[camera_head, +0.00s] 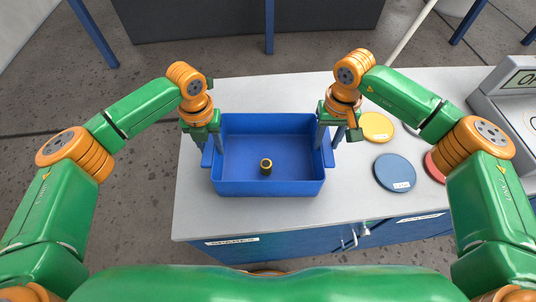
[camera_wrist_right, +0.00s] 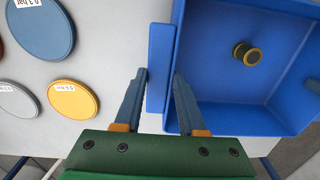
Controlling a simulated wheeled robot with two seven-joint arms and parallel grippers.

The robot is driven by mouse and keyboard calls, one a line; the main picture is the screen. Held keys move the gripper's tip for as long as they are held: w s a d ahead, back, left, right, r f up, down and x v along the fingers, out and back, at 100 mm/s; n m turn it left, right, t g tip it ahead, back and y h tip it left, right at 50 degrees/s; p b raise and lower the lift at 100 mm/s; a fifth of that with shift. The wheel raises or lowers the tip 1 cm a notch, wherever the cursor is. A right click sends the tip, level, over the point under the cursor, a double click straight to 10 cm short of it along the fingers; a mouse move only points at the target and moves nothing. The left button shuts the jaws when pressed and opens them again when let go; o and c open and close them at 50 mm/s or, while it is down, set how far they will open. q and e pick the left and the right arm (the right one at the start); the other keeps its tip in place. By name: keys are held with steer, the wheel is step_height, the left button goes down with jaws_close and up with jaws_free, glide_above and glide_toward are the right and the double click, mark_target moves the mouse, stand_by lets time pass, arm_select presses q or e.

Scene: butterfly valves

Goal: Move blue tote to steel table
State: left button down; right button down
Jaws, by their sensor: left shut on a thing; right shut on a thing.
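The blue tote (camera_head: 240,188) is an open bin on the light-grey worktop (camera_head: 200,210), with a dark cylindrical part with a brass-coloured rim (camera_head: 266,167) inside it. Whether the tote rests on the worktop or hangs just above it is hard to tell. My left gripper (camera_head: 212,142) is shut on the tote's left side. My right gripper (camera_head: 328,136) is shut on its right side; in the right wrist view its fingers (camera_wrist_right: 160,92) straddle the rim beside the handle flange. The left fingertips are partly hidden. I cannot identify a steel table for certain.
A yellow disc (camera_head: 377,127), a blue disc (camera_head: 394,172) and a red disc (camera_head: 434,168) lie right of the tote. A grey device with a display (camera_head: 515,95) stands at far right. Blue-legged furniture with a dark panel (camera_head: 240,20) stands across the floor.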

stand_by(0.8)
